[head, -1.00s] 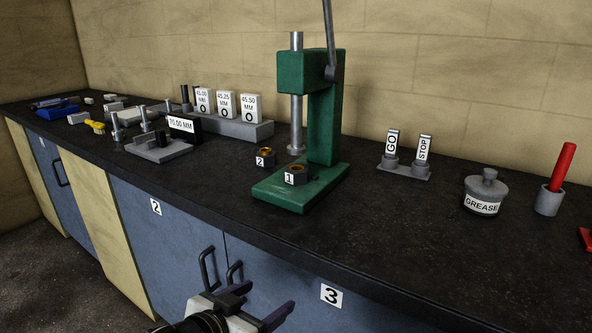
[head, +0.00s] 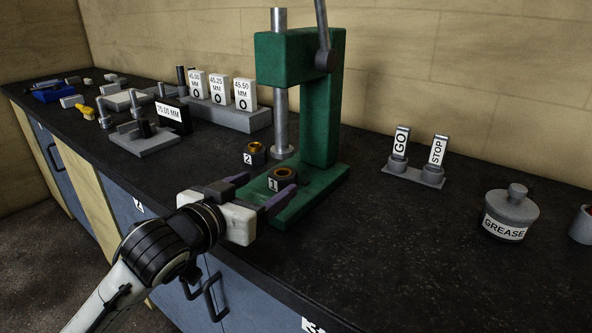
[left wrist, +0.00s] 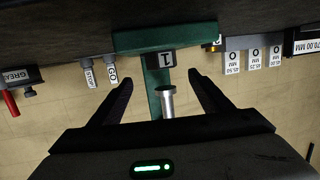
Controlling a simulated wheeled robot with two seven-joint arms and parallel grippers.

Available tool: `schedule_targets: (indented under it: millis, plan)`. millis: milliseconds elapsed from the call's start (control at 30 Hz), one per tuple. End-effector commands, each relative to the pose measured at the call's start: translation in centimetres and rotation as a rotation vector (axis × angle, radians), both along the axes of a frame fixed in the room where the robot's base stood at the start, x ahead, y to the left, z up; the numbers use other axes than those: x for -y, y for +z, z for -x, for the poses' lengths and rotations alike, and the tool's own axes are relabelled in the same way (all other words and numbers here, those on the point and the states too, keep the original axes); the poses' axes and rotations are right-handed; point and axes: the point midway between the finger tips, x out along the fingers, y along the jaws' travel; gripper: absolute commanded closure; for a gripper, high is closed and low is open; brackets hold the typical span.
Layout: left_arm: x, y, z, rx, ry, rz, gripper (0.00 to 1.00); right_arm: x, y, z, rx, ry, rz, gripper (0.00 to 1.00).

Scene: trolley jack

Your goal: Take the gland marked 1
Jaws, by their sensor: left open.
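The gland marked 1 (head: 282,178) is a dark block with a brass-coloured bore and a white "1" label, sitting on the green base of the press (head: 318,130). It also shows in the left wrist view (left wrist: 162,59), upside down, between and just beyond the fingertips. My left gripper (head: 270,184) is open and empty at the front of the press base, its fingers pointing towards this gland, one on either side of its line. The gland marked 2 (head: 255,154) stands behind it, left of the press base. My right gripper is not in view.
Size blocks on a grey stand (head: 233,119) and a 70.00 MM fixture (head: 145,144) are left. GO and STOP gauges (head: 414,174) and a grease pot (head: 510,215) are right. The counter's right front is clear.

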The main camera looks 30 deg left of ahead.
Motion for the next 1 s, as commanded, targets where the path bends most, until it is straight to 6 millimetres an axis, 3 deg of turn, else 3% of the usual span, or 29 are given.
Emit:
schedule_targets:
  millis: [200, 467, 700, 1000]
  plan:
    - [-0.5, -0.4, -3.2, 0.002, 0.002, -0.001, 0.28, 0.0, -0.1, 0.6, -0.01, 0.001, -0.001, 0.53]
    - [-0.8, -0.7, -5.4, 0.002, 0.001, -0.001, 0.28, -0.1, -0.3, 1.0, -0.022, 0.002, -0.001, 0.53]
    - [-1.5, -1.0, -8.8, 0.001, 0.001, 0.001, 0.28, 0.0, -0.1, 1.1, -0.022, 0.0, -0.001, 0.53]
    - [-1.6, -1.3, -9.7, 0.001, 0.001, 0.0, 0.28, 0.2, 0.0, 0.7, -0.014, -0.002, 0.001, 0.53]
